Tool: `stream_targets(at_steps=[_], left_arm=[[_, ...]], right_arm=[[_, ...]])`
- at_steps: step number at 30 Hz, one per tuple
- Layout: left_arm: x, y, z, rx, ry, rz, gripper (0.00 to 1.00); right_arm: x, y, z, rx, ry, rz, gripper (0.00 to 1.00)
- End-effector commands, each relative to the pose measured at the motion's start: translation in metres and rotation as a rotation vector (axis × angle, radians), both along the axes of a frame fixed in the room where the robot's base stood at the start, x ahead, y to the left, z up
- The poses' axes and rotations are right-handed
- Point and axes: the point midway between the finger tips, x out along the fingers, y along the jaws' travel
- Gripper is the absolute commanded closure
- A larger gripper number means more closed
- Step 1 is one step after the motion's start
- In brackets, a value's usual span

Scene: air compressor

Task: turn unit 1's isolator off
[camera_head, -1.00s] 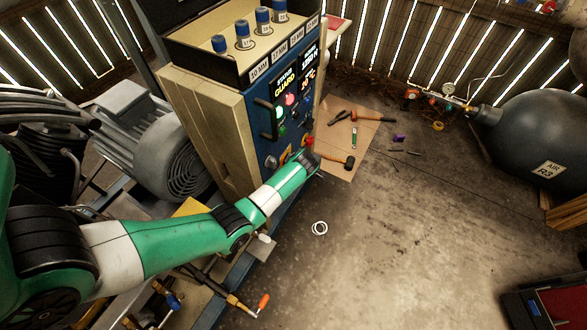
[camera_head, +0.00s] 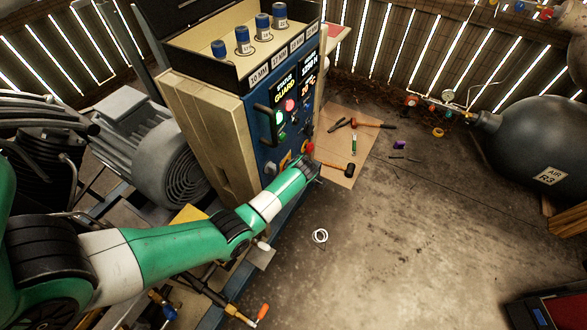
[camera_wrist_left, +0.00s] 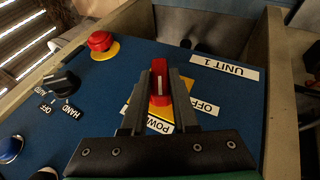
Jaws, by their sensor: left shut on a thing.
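The isolator is a red rotary knob (camera_wrist_left: 160,84) on a yellow plate (camera_wrist_left: 187,108) on the blue panel, with a white line on the knob running up and down the picture. An OFF label (camera_wrist_left: 207,107) lies right of the knob, and a UNIT 1 label (camera_wrist_left: 224,68) is beyond it; both read upside down. My left gripper (camera_wrist_left: 166,73) is shut on the red knob, one finger on each side. In the head view my left gripper (camera_head: 310,167) is at the cabinet's lower front, its grip hidden. My right gripper is not in view.
A red mushroom button (camera_wrist_left: 101,42) and a black HAND/OFF selector (camera_wrist_left: 63,82) sit left of the knob on the same panel. The cabinet (camera_head: 205,130) has a black handle (camera_head: 268,125). Tools, including a hammer (camera_head: 338,167), lie on a floor mat. A black tank (camera_head: 535,140) stands right.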

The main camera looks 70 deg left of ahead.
Motion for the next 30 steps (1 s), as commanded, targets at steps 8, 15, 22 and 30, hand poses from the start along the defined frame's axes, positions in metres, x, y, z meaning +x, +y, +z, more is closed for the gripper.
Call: stream_targets(at_steps=[8,15,22,30], left_arm=[[-0.002,-0.001,0.001,0.036,-0.049,-0.001,1.00],[-0.004,-0.004,-0.002,0.124,-0.172,-0.003,1.00],[-0.006,-0.005,-0.010,0.247,-0.344,-0.007,1.00],[-0.006,-0.006,-0.019,0.396,-0.553,-0.007,1.00]], right_arm=[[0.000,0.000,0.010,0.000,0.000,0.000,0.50],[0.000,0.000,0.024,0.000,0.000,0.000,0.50],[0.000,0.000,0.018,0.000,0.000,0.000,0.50],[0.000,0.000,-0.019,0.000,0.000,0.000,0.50]])
